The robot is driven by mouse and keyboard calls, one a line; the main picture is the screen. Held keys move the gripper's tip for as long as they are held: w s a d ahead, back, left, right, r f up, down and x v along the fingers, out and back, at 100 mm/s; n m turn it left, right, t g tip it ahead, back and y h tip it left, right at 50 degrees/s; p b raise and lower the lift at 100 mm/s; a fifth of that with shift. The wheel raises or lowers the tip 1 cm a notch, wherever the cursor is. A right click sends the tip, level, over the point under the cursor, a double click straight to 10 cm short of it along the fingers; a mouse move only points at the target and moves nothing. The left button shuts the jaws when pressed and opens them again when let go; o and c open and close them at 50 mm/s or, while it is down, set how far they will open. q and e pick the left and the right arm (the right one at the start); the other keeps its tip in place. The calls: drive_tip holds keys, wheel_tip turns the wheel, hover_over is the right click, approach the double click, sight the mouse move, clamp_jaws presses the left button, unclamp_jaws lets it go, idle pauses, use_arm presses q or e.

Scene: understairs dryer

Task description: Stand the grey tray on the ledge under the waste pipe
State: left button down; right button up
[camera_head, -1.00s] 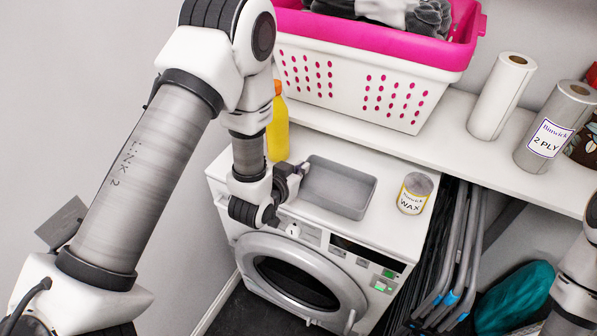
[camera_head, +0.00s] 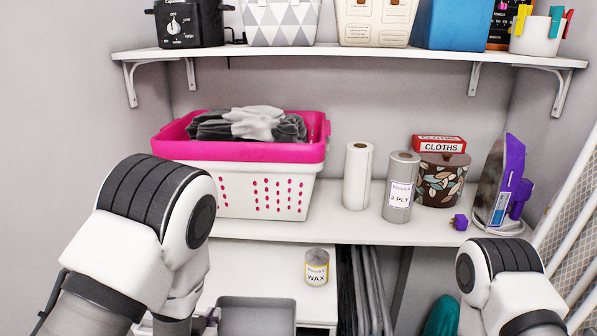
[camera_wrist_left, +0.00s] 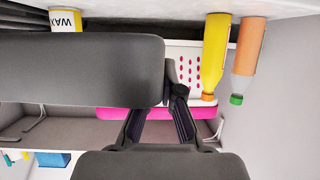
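The grey tray (camera_head: 256,301) shows at the bottom edge of the head view, its front cut off. In the left wrist view, which is upside down, its dark wall (camera_wrist_left: 80,70) appears above the white dryer top. My left gripper (camera_wrist_left: 160,108) has its fingers at the end of the tray and appears shut on it; the tray hides one fingertip. In the head view my left gripper (camera_head: 206,320) is mostly hidden by my arm, left of the tray. My right gripper is out of view; only part of that arm shows. I cannot pick out the waste pipe or its ledge.
A wax tin (camera_head: 317,267) stands on the dryer top (camera_head: 262,265) beyond the tray. A yellow bottle (camera_wrist_left: 214,50) and an orange bottle (camera_wrist_left: 248,50) stand near the wall. The shelf (camera_head: 345,226) holds a pink-and-white basket (camera_head: 250,190), paper rolls and an iron (camera_head: 497,190).

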use_arm(q)
wheel_tip(320, 180, up, 14)
drive_tip(key=p, duration=1)
drive_tip(key=shift+r+p, duration=0.15)
drive_tip(key=shift+p, duration=0.15)
drive_tip(key=shift+w+a, duration=0.1)
drive_tip(key=shift+a, duration=0.05)
